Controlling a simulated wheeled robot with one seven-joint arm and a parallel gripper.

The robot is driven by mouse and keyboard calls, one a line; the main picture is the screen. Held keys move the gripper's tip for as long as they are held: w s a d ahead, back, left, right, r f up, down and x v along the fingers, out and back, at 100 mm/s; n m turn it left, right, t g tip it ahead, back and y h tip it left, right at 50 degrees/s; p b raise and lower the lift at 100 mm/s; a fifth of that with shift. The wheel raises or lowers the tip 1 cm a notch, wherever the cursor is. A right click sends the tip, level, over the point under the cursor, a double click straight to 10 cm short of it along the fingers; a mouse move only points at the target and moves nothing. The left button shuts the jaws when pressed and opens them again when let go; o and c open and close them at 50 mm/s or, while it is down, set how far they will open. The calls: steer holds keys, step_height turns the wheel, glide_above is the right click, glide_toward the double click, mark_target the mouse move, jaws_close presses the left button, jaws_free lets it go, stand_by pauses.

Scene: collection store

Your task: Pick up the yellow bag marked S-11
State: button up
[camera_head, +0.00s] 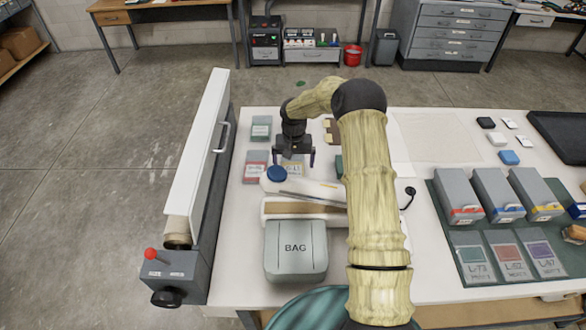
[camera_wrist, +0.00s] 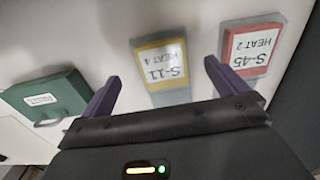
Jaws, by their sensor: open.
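The yellow bag marked S-11 (camera_wrist: 160,62) lies flat on the white table, its label reading "S-11 HEAT 4" upside down in the wrist view. I cannot tell the exact height.
A red bag marked S-45 (camera_wrist: 251,48) lies beside the yellow one. A green box with a handle (camera_wrist: 48,104) is on the other side.

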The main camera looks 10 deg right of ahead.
stand_by(0.3)
steer(key=shift+a+f+p, duration=0.1)
steer(key=shift+f+p, duration=1.3)
steer(key=shift+f, duration=1.2)
steer(key=c, duration=1.1)
steer(key=shift+r, duration=0.1)
step_height(320, 180, up, 10)
steer(key=b, duration=0.3)
